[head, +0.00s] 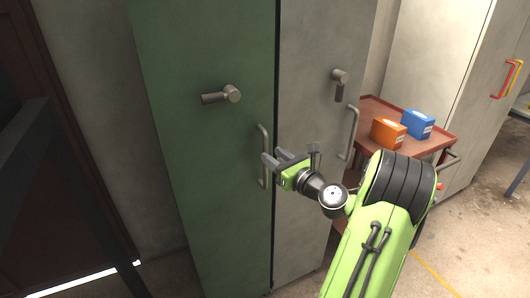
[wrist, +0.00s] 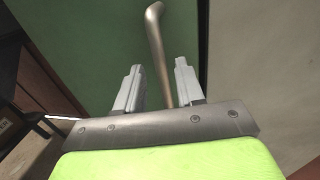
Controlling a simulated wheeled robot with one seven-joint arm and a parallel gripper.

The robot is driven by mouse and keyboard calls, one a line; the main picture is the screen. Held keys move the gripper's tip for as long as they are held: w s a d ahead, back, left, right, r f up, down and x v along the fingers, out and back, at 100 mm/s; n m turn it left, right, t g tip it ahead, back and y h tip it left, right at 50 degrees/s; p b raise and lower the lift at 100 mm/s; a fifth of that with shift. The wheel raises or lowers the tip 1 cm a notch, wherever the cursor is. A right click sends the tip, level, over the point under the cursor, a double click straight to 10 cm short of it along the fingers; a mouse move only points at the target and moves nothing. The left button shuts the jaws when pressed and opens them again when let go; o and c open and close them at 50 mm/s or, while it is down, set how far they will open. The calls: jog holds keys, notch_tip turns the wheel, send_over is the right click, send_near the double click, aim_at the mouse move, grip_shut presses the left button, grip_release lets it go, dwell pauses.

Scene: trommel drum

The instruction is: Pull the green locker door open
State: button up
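The green locker door (head: 215,150) is shut, beside a grey locker door (head: 305,130) on its right. It has a grey lever knob (head: 222,95) high up and a vertical bar handle (head: 263,155) near its right edge. My gripper (head: 272,160) is at the bar handle, roughly at its middle height. In the wrist view the bar handle (wrist: 158,50) runs down between the two open fingers (wrist: 157,85), with a gap visible on each side. The lower part of the handle is hidden behind the gripper's plate. I cannot tell how deep the handle sits between the fingers.
A red cart (head: 375,110) with an orange box (head: 388,133) and a blue box (head: 418,124) stands right of the lockers. The grey door has its own knob (head: 340,80) and bar handle (head: 349,132). A dark frame (head: 60,190) stands at the left.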

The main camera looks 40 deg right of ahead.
aim_at(267, 152)
jog(key=w, duration=0.4)
jog(key=shift+w+d, duration=0.25)
jog(key=shift+w, duration=0.05)
grip_shut()
